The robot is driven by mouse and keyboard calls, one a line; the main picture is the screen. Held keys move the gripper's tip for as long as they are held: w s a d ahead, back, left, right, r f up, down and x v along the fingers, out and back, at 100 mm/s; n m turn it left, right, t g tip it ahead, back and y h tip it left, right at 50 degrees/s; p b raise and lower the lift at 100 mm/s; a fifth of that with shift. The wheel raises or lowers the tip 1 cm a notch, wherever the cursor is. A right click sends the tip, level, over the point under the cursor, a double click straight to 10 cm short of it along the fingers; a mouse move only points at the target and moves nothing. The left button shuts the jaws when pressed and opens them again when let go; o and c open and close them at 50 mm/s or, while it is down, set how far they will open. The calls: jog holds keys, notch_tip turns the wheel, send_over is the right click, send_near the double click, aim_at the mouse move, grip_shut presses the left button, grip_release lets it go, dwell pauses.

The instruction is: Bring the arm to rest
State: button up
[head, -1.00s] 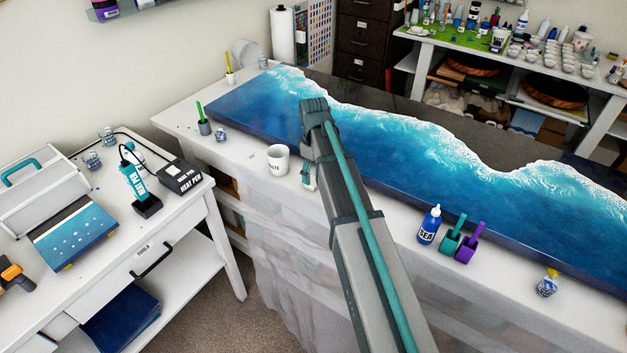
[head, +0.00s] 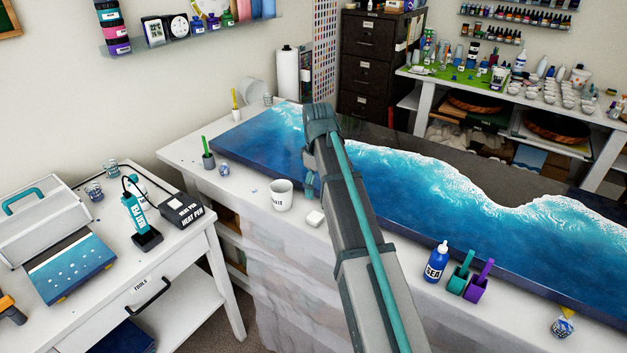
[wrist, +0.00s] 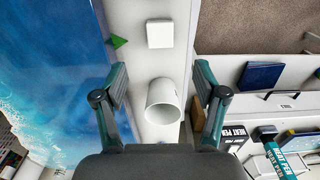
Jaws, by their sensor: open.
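My gripper (wrist: 160,68) is open and empty in the wrist view, its two teal-and-grey fingers spread wide apart. It hangs above the front strip of the white workbench. In the head view my arm reaches up and away, and only part of the teal fingers (head: 311,184) shows beside the wrist. Below the gripper a white mug (wrist: 163,106) shows between the fingers, with a small white block (wrist: 160,34) beyond it. In the head view the mug (head: 281,196) and the block (head: 315,218) stand on the bench's near edge, apart from the fingers.
The blue resin ocean panel (head: 420,195) fills most of the bench. A SEA bottle (head: 436,264) and teal and purple scoops (head: 461,273) stand right of my arm. A tool cart (head: 205,245) with a heat pen (head: 136,220) is at left.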

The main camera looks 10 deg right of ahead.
jog(key=s+a+f+m+h+b, duration=0.2)
jog(key=a+f+b, duration=0.2)
jog(key=a+f, duration=1.1)
jog(key=s+a+f+m+g+h, duration=0.15)
jog(key=s+f, duration=0.45)
jog(key=f, duration=0.6)
jog(key=s+d+f+g, duration=0.1)
jog(key=s+d+f, duration=0.6)
jog(key=s+f, duration=0.35)
jog(key=s+d+f+m+g+y+p, duration=0.1)
jog(key=s+d+f, duration=0.2)
jog(key=s, duration=0.8)
jog(key=s+d+f+m+g+y+p, duration=0.1)
jog(key=s+f, duration=0.4)
jog(key=s, duration=0.6)
jog(key=s+d+f+m+g+y+p, duration=0.1)
jog(key=s+d+f, duration=0.4)
jog(key=s, duration=0.6)
jog(key=shift+m+g+p, duration=0.5)
jog(key=shift+m+g, duration=0.15)
jog(key=shift+m, duration=0.4)
jog(key=shift+y, duration=0.25)
